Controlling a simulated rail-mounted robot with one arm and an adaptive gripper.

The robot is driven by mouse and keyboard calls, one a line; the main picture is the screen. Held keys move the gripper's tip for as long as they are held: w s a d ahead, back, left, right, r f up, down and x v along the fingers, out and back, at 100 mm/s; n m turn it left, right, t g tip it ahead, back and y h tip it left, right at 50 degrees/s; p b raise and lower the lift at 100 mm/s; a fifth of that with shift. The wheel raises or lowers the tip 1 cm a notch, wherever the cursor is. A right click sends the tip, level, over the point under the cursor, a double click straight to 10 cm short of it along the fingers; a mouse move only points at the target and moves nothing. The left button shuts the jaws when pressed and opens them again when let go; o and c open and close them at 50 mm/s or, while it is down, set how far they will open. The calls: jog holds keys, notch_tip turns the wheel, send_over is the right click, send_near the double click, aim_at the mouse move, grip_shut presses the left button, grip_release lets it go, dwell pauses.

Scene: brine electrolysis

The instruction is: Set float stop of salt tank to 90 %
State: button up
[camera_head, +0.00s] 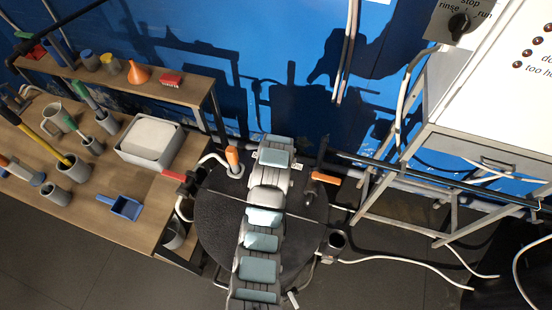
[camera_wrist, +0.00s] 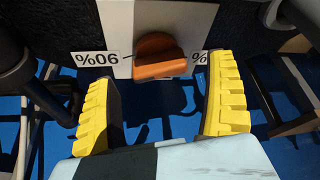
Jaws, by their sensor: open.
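In the wrist view an orange knob (camera_wrist: 160,60) sits on a white plate (camera_wrist: 185,25). An upside-down 90% label (camera_wrist: 97,58) is left of the knob. Another label (camera_wrist: 199,57), of which only a percent sign shows, is at its right, partly hidden by a finger. A thin dark line lies between the knob and the 90% label. My gripper (camera_wrist: 165,75) is open, with one yellow-padded finger on each side of the knob; contact does not show. In the head view my arm covers part of a round dark tank top (camera_head: 215,215); my fingers cannot be made out there.
Orange handles (camera_head: 233,157) and (camera_head: 325,178) flank my arm. A wooden bench (camera_head: 85,225) with a white tray (camera_head: 150,140), mugs and tools stands left. A metal stand (camera_head: 440,205) with a white cabinet is at the right. Loose hoses lie on the floor.

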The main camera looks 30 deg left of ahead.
jog(key=v, duration=1)
dwell(0.6)
